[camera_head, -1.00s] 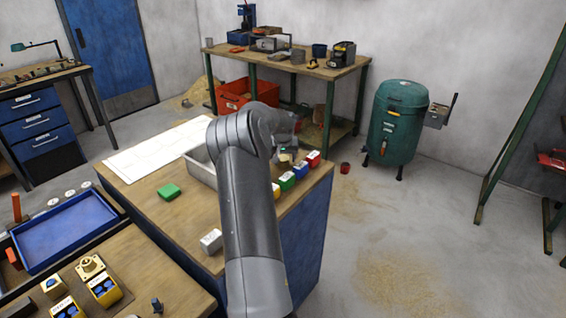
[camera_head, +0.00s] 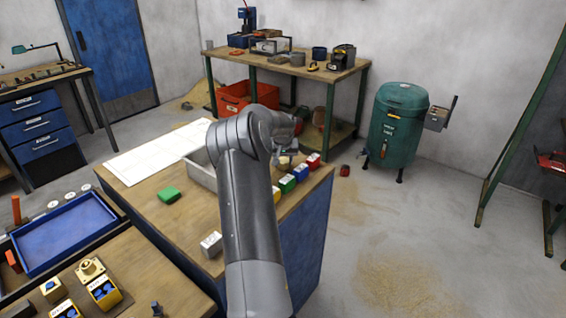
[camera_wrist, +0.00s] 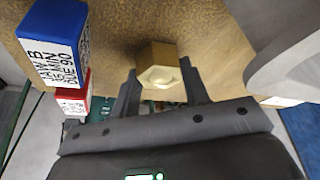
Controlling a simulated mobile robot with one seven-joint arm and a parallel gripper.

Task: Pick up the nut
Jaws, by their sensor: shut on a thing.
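A brass-coloured nut (camera_wrist: 158,64) shows in the wrist view at the upper middle, between the tips of my two dark fingers. My gripper (camera_wrist: 162,82) is shut on it, one finger on each side. The nut is close to the brown wooden bench top (camera_wrist: 205,35), and I cannot tell whether it still touches it. In the head view my gripper (camera_head: 286,152) is over the far right part of the bench (camera_head: 146,188), partly hidden by my own arm. The nut is too small there to make out clearly.
Labelled blocks, including a blue one (camera_wrist: 52,42) and a red one (camera_wrist: 73,98), stand close beside my gripper. A grey tray (camera_head: 200,172), a green block (camera_head: 169,195) and a grey block (camera_head: 211,244) are on the bench. Open floor lies to the right.

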